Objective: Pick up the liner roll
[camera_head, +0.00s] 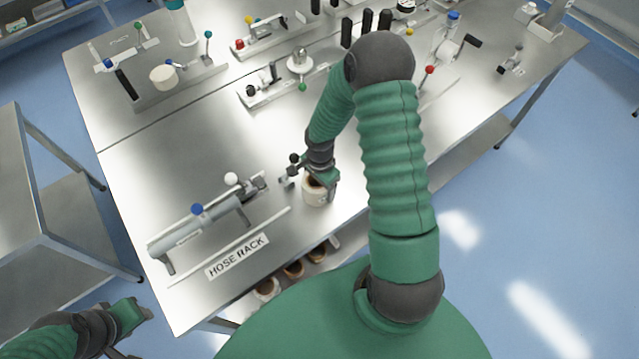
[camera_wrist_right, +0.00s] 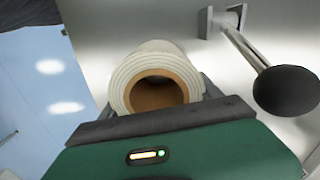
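The liner roll, a cream-white roll with a brown cardboard core, is at the table's front edge under my right gripper (camera_head: 314,177) in the head view (camera_head: 317,196). In the right wrist view the liner roll (camera_wrist_right: 128,78) has its open core facing the camera. My right gripper's fingers show partly at both sides of the roll, close against it; whether they grip it is unclear. Whether the roll rests on the table is also unclear. My left gripper (camera_head: 128,340) is at the bottom left, cut off by the frame and away from the table.
A hose rack with a grey cylinder (camera_head: 205,222) stands left of the roll, beside its label (camera_head: 238,257). Several rolls (camera_head: 293,268) sit under the table edge. In the wrist view a rod with a black knob (camera_wrist_right: 287,90) is right of the roll. Fixtures crowd the table's back.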

